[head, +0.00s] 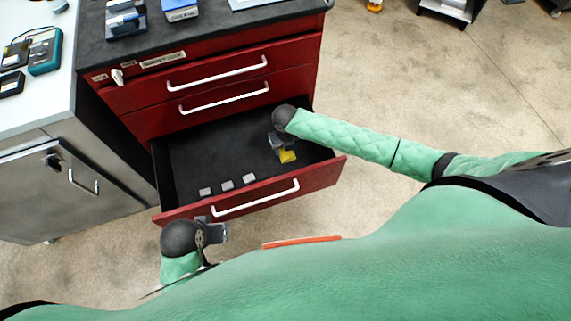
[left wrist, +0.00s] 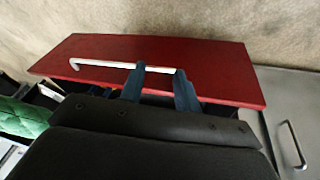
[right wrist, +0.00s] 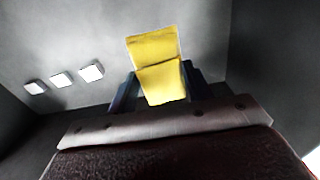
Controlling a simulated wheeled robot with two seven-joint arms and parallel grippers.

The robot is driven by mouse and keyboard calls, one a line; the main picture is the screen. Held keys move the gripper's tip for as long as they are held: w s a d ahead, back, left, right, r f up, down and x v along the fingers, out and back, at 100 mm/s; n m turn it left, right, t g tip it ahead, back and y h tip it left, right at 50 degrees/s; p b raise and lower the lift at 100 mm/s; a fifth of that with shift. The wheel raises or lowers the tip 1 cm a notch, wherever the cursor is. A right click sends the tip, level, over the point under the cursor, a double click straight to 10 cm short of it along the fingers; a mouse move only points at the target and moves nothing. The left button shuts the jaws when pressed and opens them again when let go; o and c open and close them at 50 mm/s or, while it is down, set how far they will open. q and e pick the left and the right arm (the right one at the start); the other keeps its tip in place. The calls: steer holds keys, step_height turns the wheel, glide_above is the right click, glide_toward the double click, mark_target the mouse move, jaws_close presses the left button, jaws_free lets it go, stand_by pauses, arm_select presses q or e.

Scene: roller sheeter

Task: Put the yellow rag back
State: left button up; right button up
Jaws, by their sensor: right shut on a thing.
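The yellow rag (head: 288,157) is inside the open bottom drawer (head: 215,155) of the red cabinet, towards its right end. My right gripper (head: 279,145) reaches down into the drawer and is shut on the rag. In the right wrist view the folded rag (right wrist: 160,65) sticks out between the fingers (right wrist: 160,90), over the grey drawer floor. I cannot tell whether it touches the floor. My left gripper (head: 220,233) is in front of the drawer near the left end of its white handle (head: 256,200). Its fingers (left wrist: 159,85) are apart with nothing seen held.
Several small pale blocks (head: 227,185) lie in the drawer near its front. Two closed drawers with white handles (head: 225,98) are above. A grey cabinet (head: 75,185) stands to the left. Devices lie on the tops.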

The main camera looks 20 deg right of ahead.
step_height(320, 180, down, 5)
arm_select(q)
steer(key=shift+s+a+r+p, duration=0.3)
steer(key=shift+a+r+p, duration=0.25)
steer(key=shift+r, duration=0.3)
arm_select(e)
steer(key=shift+f, duration=2.45)
steer(key=o, duration=0.9)
steer(key=shift+f, duration=0.1)
arm_select(q)
steer(key=shift+f, duration=0.15)
arm_select(e)
steer(key=shift+o, duration=0.2)
